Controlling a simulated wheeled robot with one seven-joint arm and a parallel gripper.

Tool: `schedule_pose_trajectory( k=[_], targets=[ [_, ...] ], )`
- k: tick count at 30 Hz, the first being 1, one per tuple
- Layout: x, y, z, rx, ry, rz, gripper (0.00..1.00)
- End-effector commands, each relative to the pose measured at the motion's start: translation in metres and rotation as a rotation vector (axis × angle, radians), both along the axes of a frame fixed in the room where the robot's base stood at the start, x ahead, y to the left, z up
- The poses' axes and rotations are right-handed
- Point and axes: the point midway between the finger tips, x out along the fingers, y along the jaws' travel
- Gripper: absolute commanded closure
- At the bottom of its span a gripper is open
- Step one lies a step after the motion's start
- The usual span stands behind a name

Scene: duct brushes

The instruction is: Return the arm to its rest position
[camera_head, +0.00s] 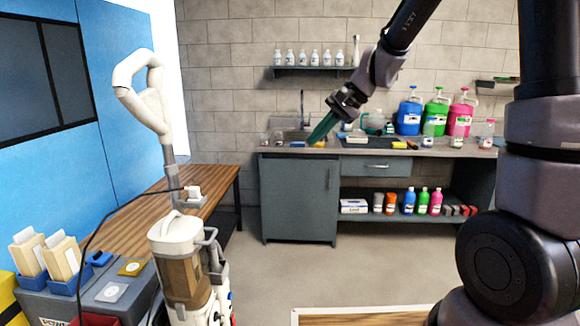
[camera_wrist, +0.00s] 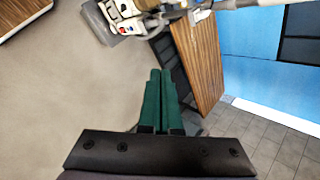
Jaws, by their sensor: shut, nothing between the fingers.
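My gripper (camera_head: 316,138) hangs in the air in the head view, at the end of my raised arm, in front of the sink counter. Its green fingers slant down to the left. In the wrist view the fingers of my gripper (camera_wrist: 161,75) lie side by side, shut, with nothing seen between them. My arm comes down from the upper right of the head view, and its dark lower links fill the right edge.
A white upright vacuum cleaner (camera_head: 180,245) stands at the left beside a wooden bench (camera_head: 135,215). A counter (camera_head: 300,195) with bottles and coloured jugs (camera_head: 436,112) runs along the back wall. The floor between is clear.

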Motion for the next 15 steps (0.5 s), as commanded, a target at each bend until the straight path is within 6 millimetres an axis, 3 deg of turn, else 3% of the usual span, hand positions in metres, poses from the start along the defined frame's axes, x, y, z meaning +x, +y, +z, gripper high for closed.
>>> schedule_pose_trajectory(
  k=[1,6,15],
  targets=[
    [-0.014,-0.015,0.020,-0.028,-0.049,0.011,1.00],
    [-0.062,-0.062,0.061,-0.146,-0.180,0.045,1.00],
    [-0.151,-0.139,0.099,-0.394,-0.392,0.058,1.00]
  ],
)
